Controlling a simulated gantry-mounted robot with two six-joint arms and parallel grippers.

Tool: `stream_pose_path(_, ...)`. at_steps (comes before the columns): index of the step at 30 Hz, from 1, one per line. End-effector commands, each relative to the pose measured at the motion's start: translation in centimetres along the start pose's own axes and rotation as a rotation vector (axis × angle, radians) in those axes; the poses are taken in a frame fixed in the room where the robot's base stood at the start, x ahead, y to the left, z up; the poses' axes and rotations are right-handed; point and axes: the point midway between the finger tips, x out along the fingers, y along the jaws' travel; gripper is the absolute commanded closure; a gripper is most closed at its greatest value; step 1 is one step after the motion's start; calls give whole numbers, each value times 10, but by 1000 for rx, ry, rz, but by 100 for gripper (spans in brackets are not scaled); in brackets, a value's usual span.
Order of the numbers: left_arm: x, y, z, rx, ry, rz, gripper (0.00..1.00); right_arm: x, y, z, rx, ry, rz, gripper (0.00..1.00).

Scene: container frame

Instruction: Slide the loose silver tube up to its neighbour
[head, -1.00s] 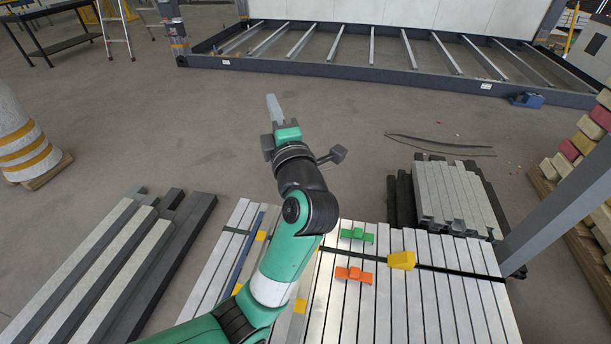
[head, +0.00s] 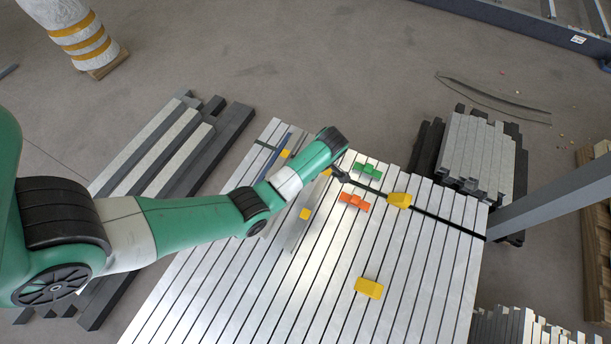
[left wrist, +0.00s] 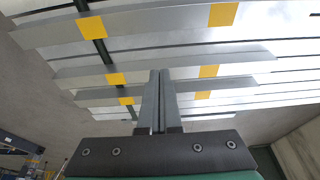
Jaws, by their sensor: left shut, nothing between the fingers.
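Silver tubes lie side by side on a stack (head: 250,270); several carry yellow patches. In the left wrist view one silver tube (left wrist: 190,72) crosses just beyond the fingertips, with a gap between it and the nearer-camera tube (left wrist: 160,20) at the top. A narrower tube (left wrist: 235,84) lies on its other side. I cannot tell for sure which is the loose one. My left gripper (left wrist: 160,74) is shut and empty, its fingertips close to these tubes; contact is unclear. My right gripper is not in view.
A green block (head: 367,170), an orange block (head: 354,202) and yellow blocks (head: 399,200) (head: 369,288) sit on the tubes. A dark strap (head: 445,219) crosses the stack. A grey post (head: 550,195) stands at the right. More bars (head: 165,150) lie at the left.

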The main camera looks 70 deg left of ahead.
Motion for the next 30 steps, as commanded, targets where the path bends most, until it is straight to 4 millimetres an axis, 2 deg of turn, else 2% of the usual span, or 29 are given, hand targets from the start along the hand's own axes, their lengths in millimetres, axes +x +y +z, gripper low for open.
stream_pose_path(1,18,-1,2,-1,1,-3,100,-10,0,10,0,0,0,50)
stream_pose_path(3,32,0,2,-2,1,-2,100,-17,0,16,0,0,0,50)
stream_pose_path(10,65,0,1,-1,0,0,100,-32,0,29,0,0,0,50)
stream_pose_path(14,71,0,0,0,0,0,100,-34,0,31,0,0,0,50)
stream_pose_path(24,69,0,-1,-1,0,0,100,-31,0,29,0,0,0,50)
stream_pose_path(30,70,-1,-27,-2,2,-3,100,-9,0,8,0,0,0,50)
